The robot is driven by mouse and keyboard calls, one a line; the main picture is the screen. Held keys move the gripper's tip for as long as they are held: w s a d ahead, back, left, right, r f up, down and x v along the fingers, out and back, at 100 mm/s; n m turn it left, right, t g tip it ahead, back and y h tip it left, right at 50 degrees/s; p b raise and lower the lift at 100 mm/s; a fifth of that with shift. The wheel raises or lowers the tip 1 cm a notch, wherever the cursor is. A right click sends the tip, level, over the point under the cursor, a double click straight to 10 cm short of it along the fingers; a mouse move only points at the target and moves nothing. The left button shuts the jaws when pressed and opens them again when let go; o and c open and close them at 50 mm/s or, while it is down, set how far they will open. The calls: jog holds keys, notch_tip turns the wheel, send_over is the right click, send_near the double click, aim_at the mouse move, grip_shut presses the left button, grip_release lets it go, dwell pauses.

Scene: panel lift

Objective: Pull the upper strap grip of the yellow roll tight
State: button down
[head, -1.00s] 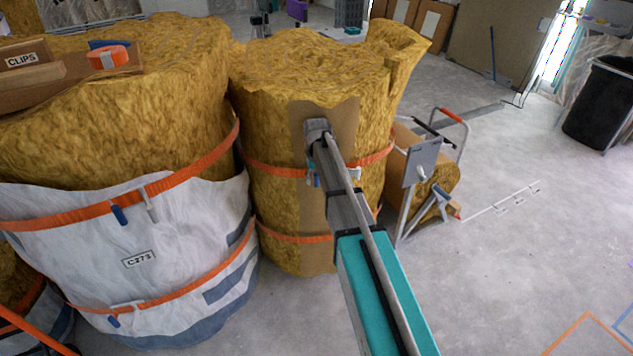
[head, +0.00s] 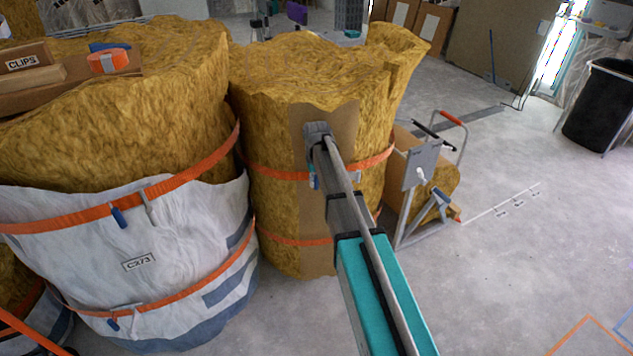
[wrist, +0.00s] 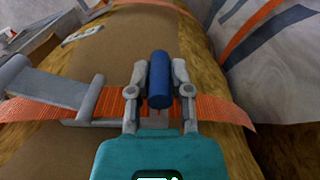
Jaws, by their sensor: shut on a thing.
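The yellow roll (head: 275,115) stands upright with a brown strip down its front. An orange upper strap (head: 275,173) runs around it, and a lower strap (head: 290,241) runs below. In the wrist view, my gripper (wrist: 160,75) is shut on a blue strap grip (wrist: 160,88), one finger on each side. The grip lies in front of the orange upper strap (wrist: 215,108). A grey buckle (wrist: 45,88) sits on the strap to the left. In the head view, my arm hides most of the gripper and part of the strap; a bit of blue grip (head: 316,182) shows.
A larger roll in a white wrap (head: 90,250) with orange straps stands close on the left. A grey metal stand (head: 422,165) is close on the right. The floor (head: 520,260) farther right is mostly clear.

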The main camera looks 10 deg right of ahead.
jog(key=s, duration=1.1)
jog(key=shift+s, duration=0.3)
jog(key=shift+a, duration=0.1)
jog(key=c, duration=0.6)
grip_release()
jog(key=shift+c, duration=0.2)
jog(key=shift+o, duration=0.5)
jog(key=shift+w, duration=0.1)
jog(key=shift+w, duration=0.15)
